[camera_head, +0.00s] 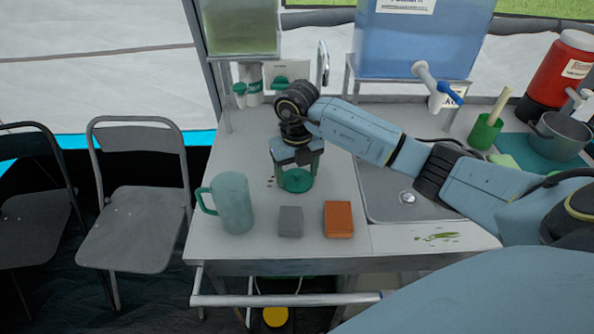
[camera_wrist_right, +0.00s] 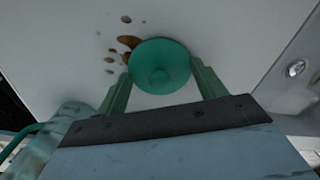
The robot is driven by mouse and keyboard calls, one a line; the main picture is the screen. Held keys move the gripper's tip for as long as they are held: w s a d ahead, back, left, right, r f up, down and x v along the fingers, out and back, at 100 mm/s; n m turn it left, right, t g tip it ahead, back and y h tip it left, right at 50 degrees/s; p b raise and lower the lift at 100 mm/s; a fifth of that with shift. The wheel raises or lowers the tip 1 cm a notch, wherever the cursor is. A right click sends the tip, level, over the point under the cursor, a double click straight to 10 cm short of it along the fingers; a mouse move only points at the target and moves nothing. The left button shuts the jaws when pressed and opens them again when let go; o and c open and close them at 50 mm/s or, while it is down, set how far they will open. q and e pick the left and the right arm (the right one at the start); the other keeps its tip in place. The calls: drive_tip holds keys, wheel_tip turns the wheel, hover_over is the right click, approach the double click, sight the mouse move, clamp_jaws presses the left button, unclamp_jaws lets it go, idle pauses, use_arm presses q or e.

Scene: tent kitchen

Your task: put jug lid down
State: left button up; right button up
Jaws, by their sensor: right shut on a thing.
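The jug lid (camera_head: 297,180) is a round green disc, held low over or on the counter behind the blocks. My right gripper (camera_head: 298,170) points down and is shut on it. I cannot tell whether the lid touches the counter. The jug (camera_head: 233,203), a pale blue-green vessel with a green handle, stands upright at the counter's front left, apart from the lid and without a lid on it. My left gripper is out of view.
A grey block (camera_head: 290,221) and an orange block (camera_head: 339,219) lie near the counter's (camera_head: 262,245) front edge. Brown spots (camera_wrist_right: 124,45) mark the counter by the lid. The sink (camera_head: 390,195) is to the right. Several cups stand at the back.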

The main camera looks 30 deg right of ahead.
sight(297, 172)
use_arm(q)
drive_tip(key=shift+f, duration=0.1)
use_arm(e)
drive_tip(key=o, duration=1)
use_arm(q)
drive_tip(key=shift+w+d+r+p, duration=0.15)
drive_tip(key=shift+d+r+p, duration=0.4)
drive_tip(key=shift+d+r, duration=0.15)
use_arm(e)
wheel_tip(297, 172, up, 12)
drive_tip(key=shift+r, duration=0.1)
